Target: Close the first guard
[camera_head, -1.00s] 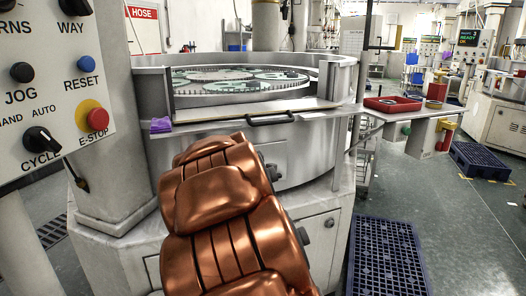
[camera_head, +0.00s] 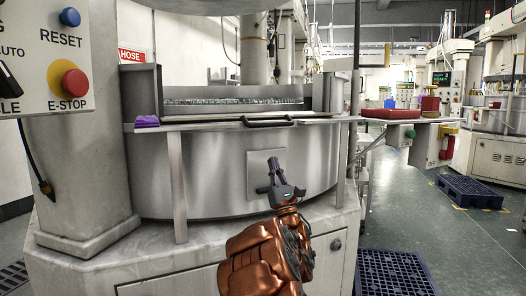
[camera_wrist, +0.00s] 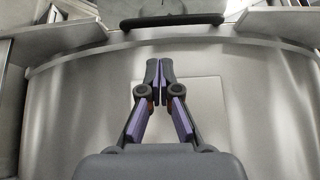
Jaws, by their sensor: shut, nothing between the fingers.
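The first guard appears to be the low metal front panel with a dark handle (camera_head: 268,122) on the round lapping machine (camera_head: 215,175). The handle also shows at the top of the wrist view (camera_wrist: 172,20). Above the panel's edge the machine's interior shows through an opening (camera_head: 235,104). My gripper (camera_head: 271,163) is in front of the machine's curved steel wall, below the handle and apart from it. In the wrist view the gripper (camera_wrist: 159,62) has its fingertips together with nothing between them, pointing up towards the handle.
A control panel with a red E-stop (camera_head: 75,83) stands at the left. A purple cloth (camera_head: 147,121) lies on the ledge. A red tray (camera_head: 391,113) sits on a side shelf at the right. Blue pallets (camera_head: 470,191) lie on the floor; the aisle between is open.

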